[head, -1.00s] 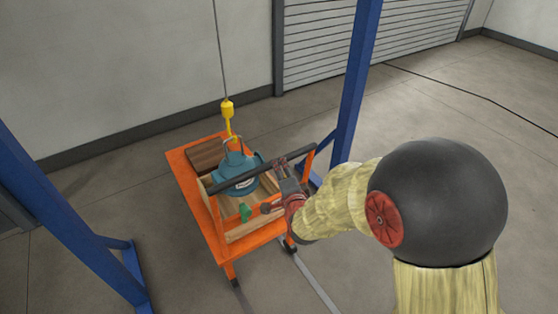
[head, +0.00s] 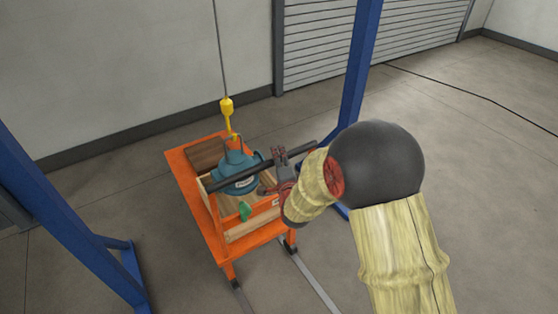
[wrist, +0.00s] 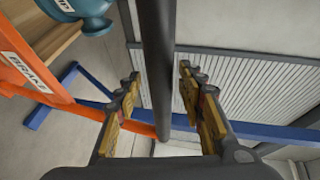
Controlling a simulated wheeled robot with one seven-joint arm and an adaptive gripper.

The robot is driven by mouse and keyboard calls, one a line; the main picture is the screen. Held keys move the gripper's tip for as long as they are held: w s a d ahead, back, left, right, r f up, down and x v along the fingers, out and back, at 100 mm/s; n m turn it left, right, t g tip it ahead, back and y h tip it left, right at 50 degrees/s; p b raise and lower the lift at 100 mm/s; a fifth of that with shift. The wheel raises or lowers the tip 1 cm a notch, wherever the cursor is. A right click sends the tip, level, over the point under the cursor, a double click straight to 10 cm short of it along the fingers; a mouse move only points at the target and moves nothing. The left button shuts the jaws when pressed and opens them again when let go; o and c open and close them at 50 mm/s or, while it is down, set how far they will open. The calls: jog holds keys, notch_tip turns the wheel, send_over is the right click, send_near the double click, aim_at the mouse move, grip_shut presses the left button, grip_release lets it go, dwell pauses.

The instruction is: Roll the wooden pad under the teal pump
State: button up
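The teal pump (head: 236,178) hangs upright below a yellow hook block (head: 227,108), over the orange cart (head: 183,178). Its lower part also shows at the wrist view's top left (wrist: 93,9). The light wooden pad (head: 258,226) sits on the cart around or below the pump; I cannot tell whether they touch. The cart's dark push bar (head: 240,174) crosses in front of the pump. My gripper (head: 280,156) is at the bar's right part. In the wrist view its fingers (wrist: 164,108) are apart, with the bar (wrist: 157,60) between them and gaps on both sides.
A green lever (head: 245,211) is on the cart's near side, and a BRAKE plate (wrist: 27,72) shows in the wrist view. Blue gantry posts (head: 358,95) stand left and right. A dark block (head: 206,153) lies at the cart's far end. Rails (head: 315,284) run along the floor.

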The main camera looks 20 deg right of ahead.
jog(key=c, duration=0.3)
grip_shut()
dwell(0.7)
